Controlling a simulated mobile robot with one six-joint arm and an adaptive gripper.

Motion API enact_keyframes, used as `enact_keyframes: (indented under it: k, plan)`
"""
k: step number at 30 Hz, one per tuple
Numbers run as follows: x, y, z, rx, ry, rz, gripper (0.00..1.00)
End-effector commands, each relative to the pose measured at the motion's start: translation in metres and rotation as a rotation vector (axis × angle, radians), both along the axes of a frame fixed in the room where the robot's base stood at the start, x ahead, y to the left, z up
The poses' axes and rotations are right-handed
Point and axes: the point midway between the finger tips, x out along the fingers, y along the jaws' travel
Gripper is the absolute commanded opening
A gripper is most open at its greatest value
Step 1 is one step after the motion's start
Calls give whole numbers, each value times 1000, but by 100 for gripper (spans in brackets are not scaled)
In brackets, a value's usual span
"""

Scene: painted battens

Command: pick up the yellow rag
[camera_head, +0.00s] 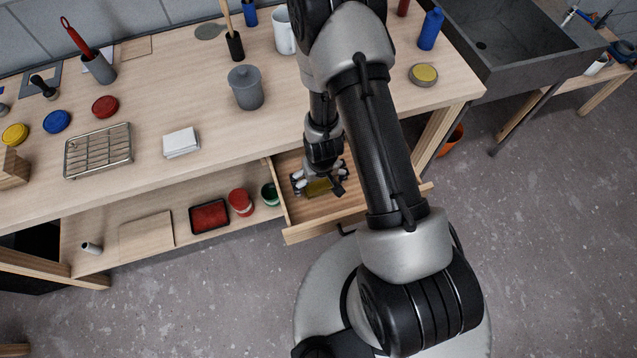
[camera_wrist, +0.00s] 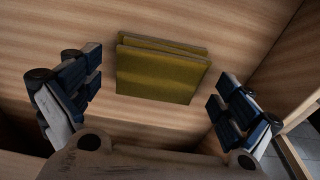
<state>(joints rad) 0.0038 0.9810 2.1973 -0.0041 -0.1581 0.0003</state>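The yellow rag (camera_wrist: 158,75) is a folded olive-yellow cloth lying flat on the floor of an open wooden drawer. In the head view the rag (camera_head: 318,188) shows only partly under my gripper. My gripper (camera_head: 320,186) reaches down into the drawer (camera_head: 300,231). In the wrist view my gripper (camera_wrist: 158,100) is open, with one finger on each side of the rag. Both fingers are apart from the rag's edges, and nothing is between them in contact. The gap in height between fingertips and drawer floor is hard to tell.
The drawer walls stand close around my gripper, with the tabletop edge (camera_head: 225,164) behind it. On the lower shelf left of the drawer are a green pot (camera_head: 270,193), a red pot (camera_head: 241,202) and a red tray (camera_head: 209,216). A grey lidded pot (camera_head: 246,88) stands on the bench.

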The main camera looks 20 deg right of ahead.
Motion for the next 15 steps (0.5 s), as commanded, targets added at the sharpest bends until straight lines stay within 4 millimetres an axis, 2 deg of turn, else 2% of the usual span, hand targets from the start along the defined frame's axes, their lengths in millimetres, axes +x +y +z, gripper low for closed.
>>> enact_keyframes:
  k: [2,15]
  plan:
    - [0,0,0,0,0,0,89]
    - [0,0,0,0,1,0,59]
